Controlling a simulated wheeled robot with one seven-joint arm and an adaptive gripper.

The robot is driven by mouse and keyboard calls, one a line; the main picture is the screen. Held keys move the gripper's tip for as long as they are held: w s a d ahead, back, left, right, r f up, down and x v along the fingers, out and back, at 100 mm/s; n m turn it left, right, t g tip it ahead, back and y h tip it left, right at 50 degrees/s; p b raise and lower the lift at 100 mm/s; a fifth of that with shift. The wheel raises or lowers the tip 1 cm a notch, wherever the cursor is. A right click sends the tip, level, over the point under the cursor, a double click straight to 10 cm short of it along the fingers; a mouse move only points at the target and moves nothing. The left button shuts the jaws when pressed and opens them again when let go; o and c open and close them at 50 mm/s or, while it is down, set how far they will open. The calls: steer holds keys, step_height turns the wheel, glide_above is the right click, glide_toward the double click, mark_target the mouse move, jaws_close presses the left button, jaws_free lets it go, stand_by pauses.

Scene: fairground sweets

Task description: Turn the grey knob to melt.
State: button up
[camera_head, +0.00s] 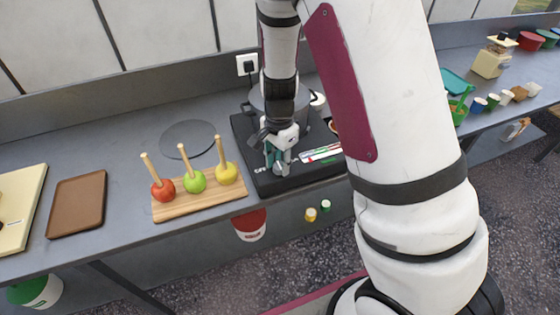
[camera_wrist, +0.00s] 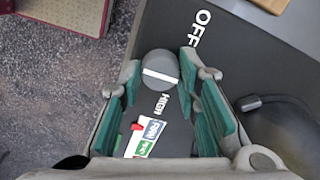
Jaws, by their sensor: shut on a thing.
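The grey knob (camera_wrist: 160,66) is round with a white line across it, on a black panel (camera_wrist: 225,60). The line runs nearly from one finger to the other. My gripper (camera_wrist: 159,71) is shut on the knob, a green pad on each side. The white word OFF (camera_wrist: 201,27) is upper right of the knob and HIGH (camera_wrist: 162,104) is below it. I see no MELT mark; the right finger hides part of the panel. In the head view my gripper (camera_head: 277,156) is down at the front of the black cooker base (camera_head: 265,183), and the knob is mostly hidden.
A wooden board (camera_head: 200,202) with red, green and yellow apples on sticks stands left of the cooker. Further left are a brown tray (camera_head: 76,203) and a cream board (camera_head: 20,205). A coloured label strip (camera_wrist: 147,137) lies near the knob. My arm hides the counter to the right.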

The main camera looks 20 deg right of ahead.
mark_target(280, 165)
stand_by(0.3)
steer(key=o, duration=1.2)
step_height(280, 165, up, 12)
steer(key=shift+r, duration=0.1)
steer(key=s+r+n+t, duration=0.1)
steer(key=s+r+n, duration=0.3)
steer(key=s, duration=0.3)
steer(key=s+r+n+t, duration=0.2)
steer(key=s+r+n, duration=0.3)
steer(key=s+r, duration=0.1)
steer(key=s+r+n+t, duration=0.2)
steer(key=s+r+n, duration=0.3)
steer(key=s+r, duration=0.1)
steer(key=shift+s+r, duration=0.25)
steer(key=shift+s, duration=0.6)
